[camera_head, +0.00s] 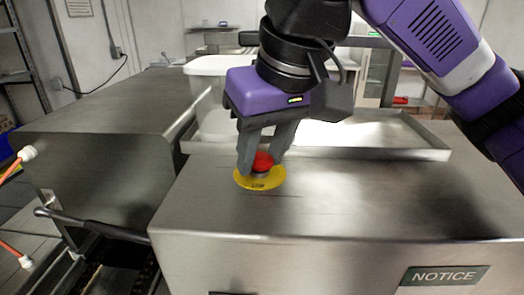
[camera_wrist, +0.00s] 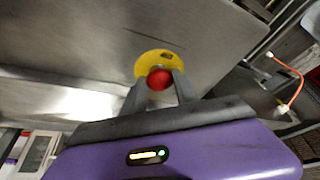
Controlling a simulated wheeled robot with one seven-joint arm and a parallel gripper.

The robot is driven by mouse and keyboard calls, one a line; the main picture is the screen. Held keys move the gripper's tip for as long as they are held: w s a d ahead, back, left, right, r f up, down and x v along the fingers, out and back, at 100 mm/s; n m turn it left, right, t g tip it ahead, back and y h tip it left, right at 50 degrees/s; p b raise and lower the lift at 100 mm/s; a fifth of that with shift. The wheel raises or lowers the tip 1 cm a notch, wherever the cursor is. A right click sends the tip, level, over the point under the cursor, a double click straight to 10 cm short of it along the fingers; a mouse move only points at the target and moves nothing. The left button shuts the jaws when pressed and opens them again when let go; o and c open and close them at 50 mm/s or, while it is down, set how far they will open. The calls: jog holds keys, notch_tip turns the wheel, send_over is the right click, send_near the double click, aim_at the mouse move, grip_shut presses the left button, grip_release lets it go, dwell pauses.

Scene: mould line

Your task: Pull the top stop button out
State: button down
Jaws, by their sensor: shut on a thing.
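The red stop button (camera_head: 263,160) stands on a round yellow plate (camera_head: 260,181) on top of the steel machine housing. My gripper (camera_head: 262,165) points down at it, with one finger on each side of the red cap. The fingers are shut on the cap. In the wrist view the red button (camera_wrist: 160,79) shows between the two fingertips (camera_wrist: 158,84), with the yellow plate (camera_wrist: 148,62) beyond it. The fingers partly hide the button's sides, and I cannot tell whether the button is in or out.
A shallow metal tray (camera_head: 420,150) lies behind the button, with a white tub (camera_head: 205,66) at its left. A black lever (camera_head: 75,218) sticks out at the lower left, near cables with white ends. The steel top (camera_head: 370,195) right of the button is clear.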

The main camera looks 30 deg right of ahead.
jog(key=shift+r+p, duration=0.55)
jog(key=shift+r, duration=0.05)
jog(key=c, duration=0.9)
grip_release()
jog(key=shift+c, duration=0.2)
jog(key=b+v, duration=0.1)
jog(key=v, duration=0.6)
jog(key=shift+s+r, duration=0.2)
jog(key=shift+r, duration=0.1)
